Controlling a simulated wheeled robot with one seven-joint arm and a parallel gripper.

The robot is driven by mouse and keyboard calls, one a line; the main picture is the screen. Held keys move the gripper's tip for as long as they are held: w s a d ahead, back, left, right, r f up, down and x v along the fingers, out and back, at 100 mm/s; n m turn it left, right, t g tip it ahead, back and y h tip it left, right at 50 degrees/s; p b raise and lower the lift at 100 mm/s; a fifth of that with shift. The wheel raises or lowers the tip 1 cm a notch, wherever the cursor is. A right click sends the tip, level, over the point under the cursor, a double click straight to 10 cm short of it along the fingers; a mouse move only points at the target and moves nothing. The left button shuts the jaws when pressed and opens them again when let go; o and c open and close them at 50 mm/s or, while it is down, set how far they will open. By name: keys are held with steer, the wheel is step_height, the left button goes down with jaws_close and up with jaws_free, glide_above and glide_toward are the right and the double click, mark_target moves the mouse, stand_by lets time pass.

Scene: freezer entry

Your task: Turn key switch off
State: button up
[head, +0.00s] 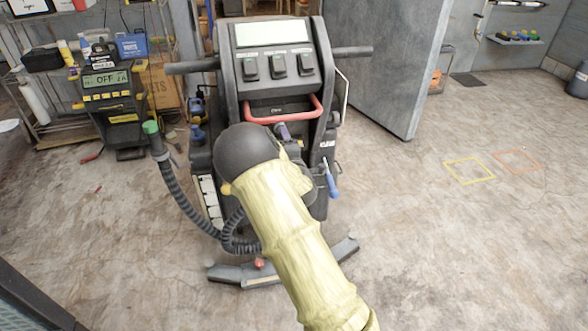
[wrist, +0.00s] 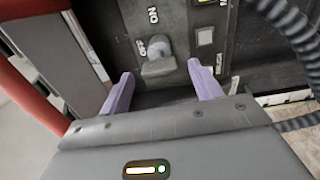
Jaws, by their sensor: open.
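The key switch (wrist: 158,62) is a grey knob on a dark panel in the wrist view, with an ON label above it and an OFF label at its upper left. Whether its pointer is at ON or OFF I cannot tell. My gripper (wrist: 160,76) is open, with one purple finger on each side of the knob and gaps showing between. In the head view my arm's yellow sleeve and dark wrist hide the switch. A bit of purple finger shows at my gripper (head: 284,131), at the front of the dark wheeled machine (head: 275,88).
A red bar (head: 284,118) crosses the machine just above my gripper. A ribbed black hose (head: 185,203) hangs at the left and also shows in the wrist view (wrist: 290,25). A yellow-black charger (head: 110,105) stands behind left.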

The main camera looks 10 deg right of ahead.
steer(key=s, duration=1.5)
steer(key=shift+s+p, duration=0.15)
steer(key=shift+p, duration=0.2)
